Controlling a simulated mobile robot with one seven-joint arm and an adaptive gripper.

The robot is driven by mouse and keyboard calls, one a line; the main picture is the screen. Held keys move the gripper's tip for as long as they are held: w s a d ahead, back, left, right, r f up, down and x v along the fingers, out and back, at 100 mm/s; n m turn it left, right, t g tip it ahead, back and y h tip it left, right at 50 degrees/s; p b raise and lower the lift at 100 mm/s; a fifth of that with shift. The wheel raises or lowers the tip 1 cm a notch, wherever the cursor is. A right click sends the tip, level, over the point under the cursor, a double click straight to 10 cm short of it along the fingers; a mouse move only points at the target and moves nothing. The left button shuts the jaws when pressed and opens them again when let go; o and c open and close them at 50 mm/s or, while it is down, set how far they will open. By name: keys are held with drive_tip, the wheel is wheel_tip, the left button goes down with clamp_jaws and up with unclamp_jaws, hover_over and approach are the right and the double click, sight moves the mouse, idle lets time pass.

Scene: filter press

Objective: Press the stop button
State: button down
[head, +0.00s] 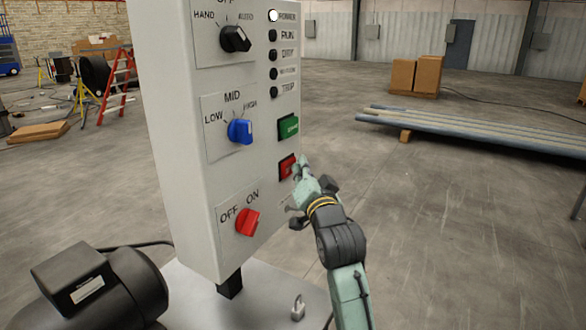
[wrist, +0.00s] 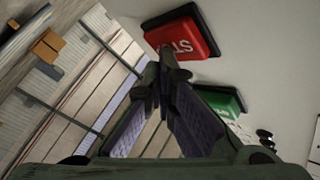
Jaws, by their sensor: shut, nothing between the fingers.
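The red stop button (head: 286,168) is on the right side of the grey control panel's front, below the green start button (head: 288,127). In the wrist view the stop button (wrist: 190,38) is a red square in a black frame, with white letters partly hidden by my fingers. My gripper (head: 300,165) is shut and empty, its fingertips right at the button's right edge in the head view. In the wrist view the closed fingertips (wrist: 167,60) overlap the button's lower left edge. I cannot tell whether they touch it. The green button (wrist: 222,102) lies partly behind my finger.
The panel (head: 170,130) also carries a black knob (head: 235,39), a blue knob (head: 240,131), a red on-off knob (head: 247,222) and several indicator lamps. A black motor (head: 100,290) and a padlock (head: 298,308) are below.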

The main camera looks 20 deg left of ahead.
drive_tip(key=shift+a, duration=0.2)
drive_tip(key=shift+d, duration=0.15)
drive_tip(key=shift+s+d, duration=0.2)
drive_tip(key=shift+d, duration=0.7)
drive_tip(key=shift+s+d+b, duration=0.25)
drive_tip(key=shift+d, duration=1)
drive_tip(key=shift+s+d+b, duration=0.2)
drive_tip(key=shift+s+d, duration=0.05)
drive_tip(key=shift+d, duration=0.95)
